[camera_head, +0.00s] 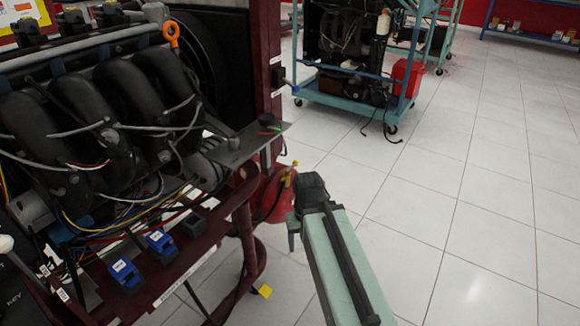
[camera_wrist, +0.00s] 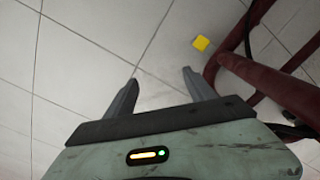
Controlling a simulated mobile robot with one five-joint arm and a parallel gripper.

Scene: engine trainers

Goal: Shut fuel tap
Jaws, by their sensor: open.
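A small yellow fitting (camera_head: 288,178), which looks like the fuel tap, stands at the upper right of a red tank (camera_head: 272,196) beside the engine stand. I cannot tell its handle position. My gripper (camera_head: 292,234) hangs just below and right of it, partly hidden by my own wrist. In the wrist view my gripper (camera_wrist: 160,77) is open. Its two grey fingers are apart, with only floor between them. The tap does not show in the wrist view.
The dark red engine stand (camera_head: 245,235) is close on the left; its tubes (camera_wrist: 270,85) also show right of the fingers. A yellow piece (camera_head: 265,291) is low by the stand. A teal trolley (camera_head: 350,95) stands behind. The tiled floor at right is clear.

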